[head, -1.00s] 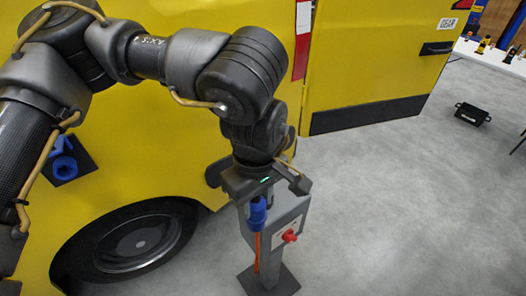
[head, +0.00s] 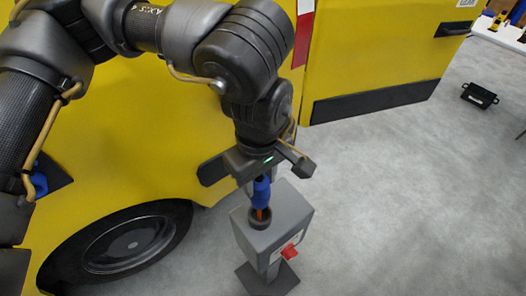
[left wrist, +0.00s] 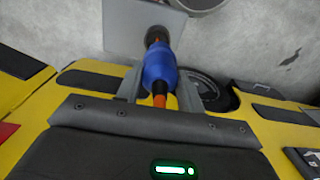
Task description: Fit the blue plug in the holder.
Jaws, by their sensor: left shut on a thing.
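The blue plug (head: 261,191) has orange at its lower end. My left gripper (head: 259,180) is shut on it and holds it about upright, above the grey post (head: 285,215). A dark round holder (head: 260,222) sits on the post's top. The orange end is at the holder's mouth; I cannot tell how far it is inside. In the left wrist view the plug (left wrist: 159,66) lies between the fingers of my left gripper (left wrist: 158,88), in line with the dark holder (left wrist: 157,34). My right gripper is not in view.
The post has a red knob (head: 289,251) on its front. A yellow vehicle (head: 130,130) with a dark wheel (head: 130,244) stands close behind and left of it. A black box (head: 479,95) lies on the floor at the right. The grey floor between is clear.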

